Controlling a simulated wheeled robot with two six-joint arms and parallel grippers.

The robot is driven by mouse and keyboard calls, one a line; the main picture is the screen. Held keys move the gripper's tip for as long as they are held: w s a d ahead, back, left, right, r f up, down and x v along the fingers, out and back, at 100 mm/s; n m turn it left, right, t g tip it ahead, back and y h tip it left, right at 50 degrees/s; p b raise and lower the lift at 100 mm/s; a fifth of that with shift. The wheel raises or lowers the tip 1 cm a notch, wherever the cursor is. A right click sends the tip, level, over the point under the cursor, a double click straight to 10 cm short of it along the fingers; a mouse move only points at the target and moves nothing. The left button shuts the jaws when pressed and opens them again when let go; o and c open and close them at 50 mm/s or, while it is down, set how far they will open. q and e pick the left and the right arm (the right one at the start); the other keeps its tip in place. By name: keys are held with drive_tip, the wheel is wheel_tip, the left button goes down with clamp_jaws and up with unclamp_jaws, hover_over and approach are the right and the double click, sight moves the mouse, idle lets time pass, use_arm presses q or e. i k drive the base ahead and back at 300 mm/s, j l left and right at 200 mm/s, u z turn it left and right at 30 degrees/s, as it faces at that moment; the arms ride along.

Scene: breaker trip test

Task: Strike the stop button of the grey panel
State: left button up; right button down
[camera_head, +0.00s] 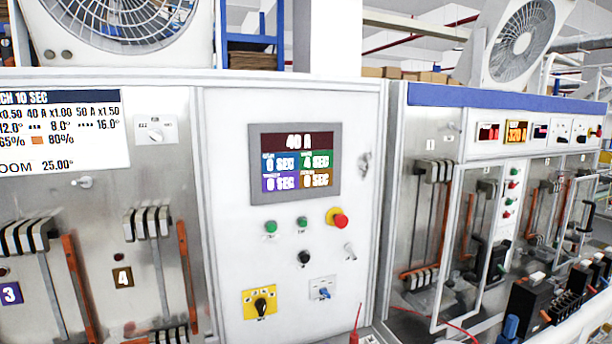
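The grey panel (225,200) stands upright in the middle of the head view, with a pale, light-grey face. Its stop button (341,221) is a red mushroom head on a yellow collar, to the lower right of the display. Nothing covers the button. The display (294,162) reads 40 A, with coloured fields marked in SEC below. Neither of my grippers shows in this view.
Two green buttons (271,227), a black knob (304,258), a yellow-plated selector (261,303) and a blue-handled switch (323,291) share the panel. A red probe (356,325) stands at the bottom edge. An open clear door (466,250) is at right.

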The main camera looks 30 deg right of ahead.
sight(342, 221)
drive_tip(key=z, duration=1)
